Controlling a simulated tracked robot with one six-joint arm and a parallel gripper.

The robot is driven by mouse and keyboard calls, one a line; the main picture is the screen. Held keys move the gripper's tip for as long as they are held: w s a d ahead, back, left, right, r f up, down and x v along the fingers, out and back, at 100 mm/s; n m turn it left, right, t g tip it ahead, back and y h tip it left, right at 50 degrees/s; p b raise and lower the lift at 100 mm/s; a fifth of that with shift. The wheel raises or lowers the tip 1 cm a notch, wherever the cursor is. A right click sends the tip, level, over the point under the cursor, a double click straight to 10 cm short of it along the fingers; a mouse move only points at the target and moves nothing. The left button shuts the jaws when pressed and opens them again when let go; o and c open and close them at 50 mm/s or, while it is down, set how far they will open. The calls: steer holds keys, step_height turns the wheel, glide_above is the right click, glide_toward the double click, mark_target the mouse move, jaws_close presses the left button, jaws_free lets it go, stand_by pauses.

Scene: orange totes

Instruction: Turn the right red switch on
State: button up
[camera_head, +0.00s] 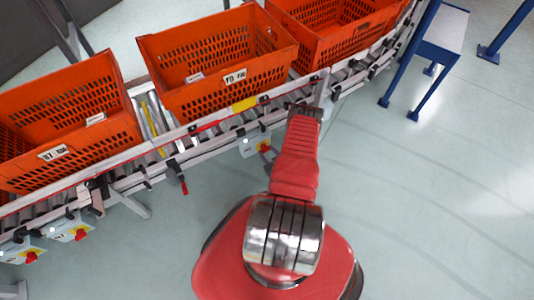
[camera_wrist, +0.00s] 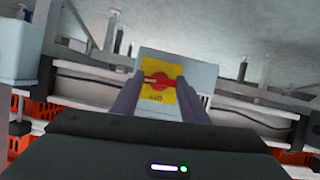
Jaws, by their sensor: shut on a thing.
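A red switch (camera_wrist: 160,80) sits on a yellow plate (camera_wrist: 158,92) on a pale grey box (camera_wrist: 203,75) in the wrist view. Its handle lies about level across that picture. My gripper (camera_wrist: 162,82) is shut on the red switch, with one dark finger on each side. In the head view my gripper (camera_head: 304,110) is at the conveyor's near edge, its fingertips hidden. A switch box with a red knob (camera_head: 265,147) shows just left of my arm; I cannot tell whether it is the held one. Two more red switches (camera_head: 78,233) (camera_head: 30,257) are at the lower left.
Orange totes (camera_head: 232,76) stand along the roller conveyor (camera_head: 150,115). Its rail and supports run close to my gripper. A red-handled part (camera_head: 184,187) hangs from the rail. A blue-legged table (camera_head: 442,28) stands at the upper right. The floor (camera_head: 430,190) on the right is clear.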

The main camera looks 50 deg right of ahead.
steer(key=shift+f+m+y, duration=0.1)
steer(key=shift+m+y, duration=0.3)
steer(key=o, duration=1.1)
steer(key=shift+c, duration=0.2)
steer(key=shift+s, duration=0.1)
steer(key=v, duration=1.3)
steer(key=shift+s+a, duration=0.2)
steer(key=shift+s, duration=0.05)
